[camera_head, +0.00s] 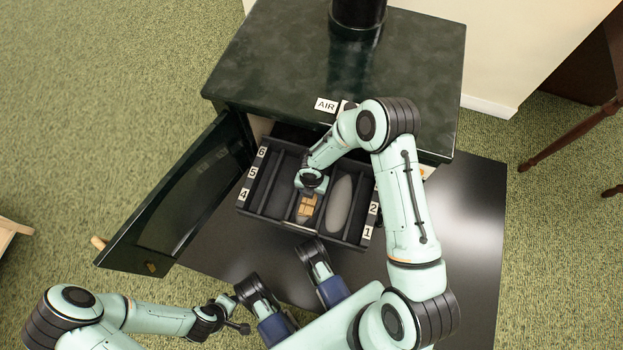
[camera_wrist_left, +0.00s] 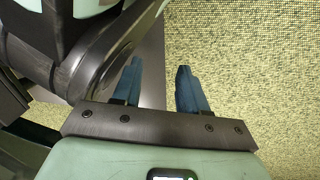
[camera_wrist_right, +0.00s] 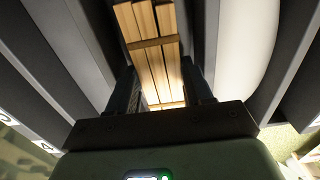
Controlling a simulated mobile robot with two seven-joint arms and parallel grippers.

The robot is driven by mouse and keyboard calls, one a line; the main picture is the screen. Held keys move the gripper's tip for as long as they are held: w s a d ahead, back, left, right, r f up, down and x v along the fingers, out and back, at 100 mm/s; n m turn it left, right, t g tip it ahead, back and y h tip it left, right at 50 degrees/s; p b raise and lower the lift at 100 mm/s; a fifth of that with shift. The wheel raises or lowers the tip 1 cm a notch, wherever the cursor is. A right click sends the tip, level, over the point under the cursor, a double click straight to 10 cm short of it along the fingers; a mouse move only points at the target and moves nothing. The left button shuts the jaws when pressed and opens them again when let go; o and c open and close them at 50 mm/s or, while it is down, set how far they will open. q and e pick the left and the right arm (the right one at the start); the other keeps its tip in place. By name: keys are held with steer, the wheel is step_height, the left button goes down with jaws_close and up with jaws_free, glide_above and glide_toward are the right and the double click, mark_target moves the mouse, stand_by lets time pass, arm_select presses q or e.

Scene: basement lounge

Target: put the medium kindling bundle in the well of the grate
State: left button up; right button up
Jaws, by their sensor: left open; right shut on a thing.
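The kindling bundle (camera_head: 307,206), light wooden sticks with a cross band, is in the middle of the dark grate (camera_head: 338,235). It also shows in the right wrist view (camera_wrist_right: 153,45), between the fingers. My right gripper (camera_head: 308,192) is shut on the bundle from above, its fingers (camera_wrist_right: 163,82) along both sides. The bundle lines up with a middle channel between dark bars; whether it touches the floor there is not clear. My left gripper (camera_head: 236,326) is away from the grate, low in the head view. Its fingers (camera_wrist_left: 160,75) are apart and empty.
A grey rounded piece (camera_head: 338,202) lies in the channel right of the bundle. Number labels line both ends of the grate. The stove (camera_head: 400,60) stands behind, its glass door (camera_head: 180,200) swung open to the left. A dark floor plate (camera_head: 475,220) lies below.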

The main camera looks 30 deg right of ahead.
arm_select(q)
steer(key=shift+s, duration=0.1)
arm_select(e)
steer(key=shift+f, duration=0.15)
steer(key=o, duration=0.9)
arm_select(q)
steer(key=shift+s+f, duration=0.15)
steer(key=shift+s, duration=0.05)
arm_select(e)
steer(key=shift+o, duration=0.2)
step_height(320, 180, up, 8)
steer(key=p, duration=0.2)
steer(key=shift+f+p, duration=0.1)
steer(key=shift+p, duration=0.3)
arm_select(q)
steer(key=w+r+t, duration=0.2)
steer(key=w+r, duration=0.3)
steer(key=shift+w+d, duration=0.4)
steer(key=shift+s, duration=0.1)
